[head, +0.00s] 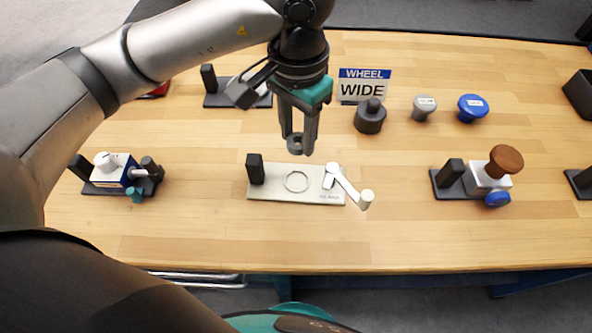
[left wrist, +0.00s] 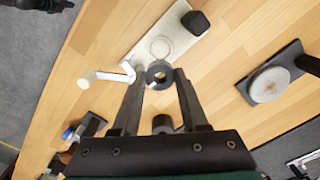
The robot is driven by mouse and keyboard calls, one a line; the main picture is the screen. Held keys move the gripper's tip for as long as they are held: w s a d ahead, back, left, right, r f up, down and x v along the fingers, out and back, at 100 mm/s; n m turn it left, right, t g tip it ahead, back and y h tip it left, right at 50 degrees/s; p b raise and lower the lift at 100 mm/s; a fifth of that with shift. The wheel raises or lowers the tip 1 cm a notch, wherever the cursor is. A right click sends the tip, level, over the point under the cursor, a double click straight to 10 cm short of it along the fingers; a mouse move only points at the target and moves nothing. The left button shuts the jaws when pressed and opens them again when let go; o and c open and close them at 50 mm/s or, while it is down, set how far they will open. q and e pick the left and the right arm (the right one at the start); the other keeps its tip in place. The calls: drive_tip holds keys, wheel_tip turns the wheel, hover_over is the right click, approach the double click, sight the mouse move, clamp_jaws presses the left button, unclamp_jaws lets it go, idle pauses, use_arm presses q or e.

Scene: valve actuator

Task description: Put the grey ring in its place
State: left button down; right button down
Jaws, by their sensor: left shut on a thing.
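My left gripper (head: 298,146) hangs above the far edge of a pale base plate (head: 260,192). It is shut on a small dark grey ring (left wrist: 159,74), seen between the fingertips in the left wrist view. In the head view the ring (head: 295,143) is small and partly covered by the fingers. The plate also shows in the left wrist view (left wrist: 185,37). It carries a thin circular outline (head: 297,181), a black post (head: 255,168) at its left and a white crank lever (head: 347,186) at its right. The ring is apart from the plate.
A blue-and-white unit (head: 117,172) stands left, and a unit with a brown knob (head: 505,160) right. The wooden table (head: 300,240) is clear in front.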

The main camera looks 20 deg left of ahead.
sight(296, 184)
use_arm(q)
wheel_tip(296, 184, down, 11)
drive_tip(key=shift+f+b, duration=0.2)
drive_tip(key=shift+b, duration=0.15)
drive_tip(key=shift+s+f+b, duration=0.3)
drive_tip(key=shift+f+b, duration=0.45)
drive_tip(key=shift+b, duration=0.2)
drive_tip(key=c, duration=0.5)
unclamp_jaws()
drive_tip(key=shift+o, duration=0.4)
drive_tip(key=shift+r, duration=0.15)
drive_tip(key=shift+w+r+p, duration=0.1)
drive_tip(key=shift+r+p, duration=0.3)
drive_tip(key=shift+p, duration=0.4)
drive_tip(key=r, duration=0.6)
drive_tip(key=r+p, duration=0.1)
drive_tip(key=r, duration=0.5)
drive_tip(key=shift+w+r, duration=0.2)
drive_tip(key=shift+r, duration=0.05)
